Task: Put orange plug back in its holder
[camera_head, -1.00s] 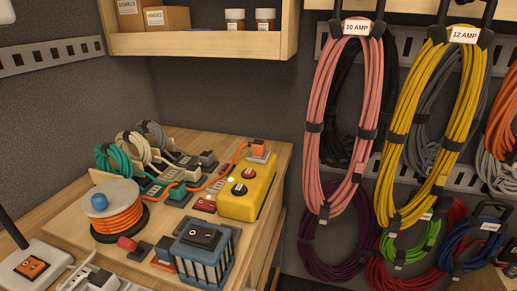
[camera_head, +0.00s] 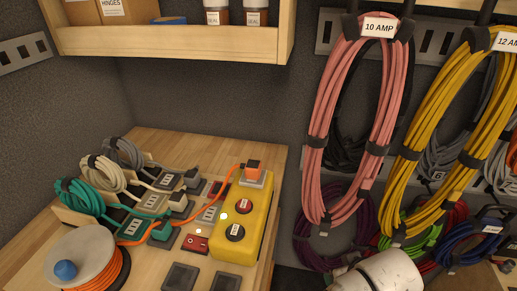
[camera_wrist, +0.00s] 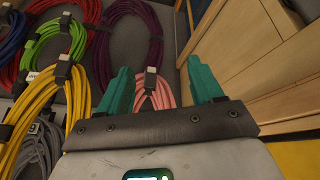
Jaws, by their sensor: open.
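The orange plug (camera_head: 254,168) sits on a pale socket at the far end of the yellow box (camera_head: 243,222) on the workbench. An orange cord (camera_head: 186,217) runs from it to the left, past the teal plug, toward the front of the bench. Which place is the orange plug's holder is not clear. My gripper (camera_wrist: 160,66) is open and empty in the wrist view, its teal fingers apart, facing the hanging cords. The fingers do not show in the head view, where only a white part of my arm appears at the bottom right.
Teal (camera_head: 82,196), cream (camera_head: 102,172) and grey (camera_head: 124,153) cord coils stand left of the yellow box. An orange cord reel (camera_head: 87,257) is at front left. A wooden shelf (camera_head: 175,45) overhangs the bench. Pink (camera_head: 320,140) and yellow (camera_head: 437,130) coils hang right.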

